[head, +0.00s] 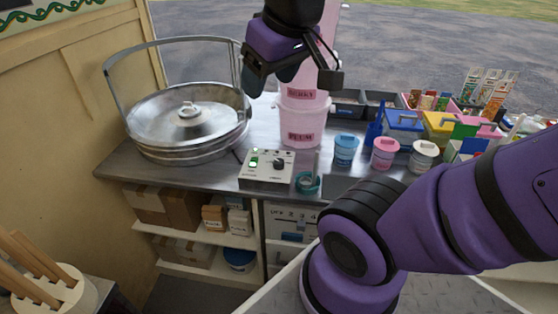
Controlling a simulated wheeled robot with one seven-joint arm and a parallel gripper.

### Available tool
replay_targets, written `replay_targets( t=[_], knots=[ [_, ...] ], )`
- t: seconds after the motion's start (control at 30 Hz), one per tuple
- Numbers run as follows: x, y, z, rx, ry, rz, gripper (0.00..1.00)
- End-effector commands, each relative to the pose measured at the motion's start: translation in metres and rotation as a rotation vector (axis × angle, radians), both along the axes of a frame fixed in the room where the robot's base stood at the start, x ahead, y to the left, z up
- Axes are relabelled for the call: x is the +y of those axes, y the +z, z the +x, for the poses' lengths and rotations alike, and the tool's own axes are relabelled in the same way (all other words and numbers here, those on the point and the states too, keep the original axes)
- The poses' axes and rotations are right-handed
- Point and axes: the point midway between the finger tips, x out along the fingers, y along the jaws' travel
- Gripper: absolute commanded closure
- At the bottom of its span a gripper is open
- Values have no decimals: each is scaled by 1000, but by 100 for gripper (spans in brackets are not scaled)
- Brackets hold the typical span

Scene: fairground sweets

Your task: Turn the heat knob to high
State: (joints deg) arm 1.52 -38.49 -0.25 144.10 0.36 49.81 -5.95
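A pale control box (265,180) sits near the front edge of the metal counter, left of the middle. The dark round heat knob (279,163) is on the right part of its top face. The knob's pointer and the small print are too small to read. A switch lit green (254,160) is on the box's left part. My gripper (289,80) hangs above and behind the box in the picture, apart from it. Its two fingers are spread and I see nothing held between them.
A teal ring-shaped holder (307,183) is close on the right. Blue, pink and white tubs (384,152) stand further right. Shelves with boxes (173,206) lie below the counter.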

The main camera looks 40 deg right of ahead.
Motion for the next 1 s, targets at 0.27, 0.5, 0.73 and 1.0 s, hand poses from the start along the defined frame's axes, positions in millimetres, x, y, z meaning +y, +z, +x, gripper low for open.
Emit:
replay_targets(
  t=[0.27, 0.5, 0.73, 1.0],
  knots=[
    [-29, -35, 62, 97, 153, -79, 36],
    [-61, -78, 108, 173, 295, -133, 36],
    [-97, -130, 142, 245, 434, -170, 36],
    [-142, -204, 166, 325, 604, -196, 36]
  ],
)
